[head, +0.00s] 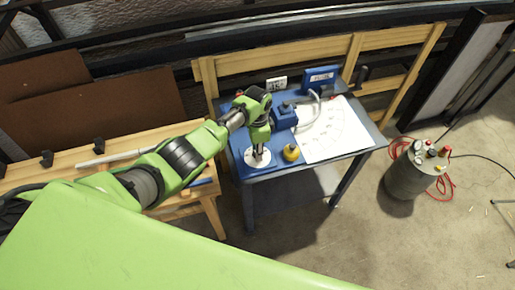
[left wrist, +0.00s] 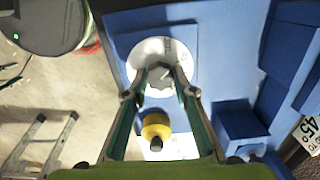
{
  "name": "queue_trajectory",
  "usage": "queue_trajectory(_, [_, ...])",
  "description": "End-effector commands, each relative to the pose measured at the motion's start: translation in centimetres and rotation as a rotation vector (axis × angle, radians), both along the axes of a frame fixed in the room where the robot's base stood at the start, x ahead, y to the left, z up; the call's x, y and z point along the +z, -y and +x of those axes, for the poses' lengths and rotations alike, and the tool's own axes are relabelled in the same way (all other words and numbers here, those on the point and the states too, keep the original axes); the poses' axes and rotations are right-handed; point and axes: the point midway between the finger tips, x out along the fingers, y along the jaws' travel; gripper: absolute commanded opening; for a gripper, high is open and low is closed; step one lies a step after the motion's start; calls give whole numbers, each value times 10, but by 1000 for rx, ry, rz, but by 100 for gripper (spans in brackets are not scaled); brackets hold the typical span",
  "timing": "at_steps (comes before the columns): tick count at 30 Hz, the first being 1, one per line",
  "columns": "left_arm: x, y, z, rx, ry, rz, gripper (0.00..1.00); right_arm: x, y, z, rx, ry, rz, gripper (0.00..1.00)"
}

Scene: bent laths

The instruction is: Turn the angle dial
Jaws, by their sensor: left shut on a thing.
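The angle dial is a round white disc (head: 257,161) on the front left of the blue table (head: 290,168). In the left wrist view the dial (left wrist: 146,50) has a small grey knob (left wrist: 161,73) at its middle. My left gripper (head: 259,146) reaches down over the dial from above. In the left wrist view its two fingertips (left wrist: 159,78) stand on either side of the knob, shut on it. The fingers hide part of the dial, and I cannot read its setting. My right gripper is not in view.
A yellow and black button (head: 291,153) stands right of the dial. Behind are a blue block (head: 284,117), a bent grey tube (head: 316,108), a white sheet with an arc scale (head: 335,135) and a card (head: 276,84) reading 45. A grey canister (head: 408,176) with red hose stands on the floor at right.

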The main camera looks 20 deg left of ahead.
Motion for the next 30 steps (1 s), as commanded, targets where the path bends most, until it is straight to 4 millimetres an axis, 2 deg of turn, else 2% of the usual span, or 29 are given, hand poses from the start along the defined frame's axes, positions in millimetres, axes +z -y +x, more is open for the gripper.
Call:
queue_trajectory(6, [2, 0, 1, 187, 1, 0, 4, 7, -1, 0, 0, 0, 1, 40])
queue_trajectory(15, [2, 0, 1, 374, 2, -1, 4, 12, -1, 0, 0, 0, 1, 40])
queue_trajectory(30, [1, 0, 1, 465, 3, 0, 4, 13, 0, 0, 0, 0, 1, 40])
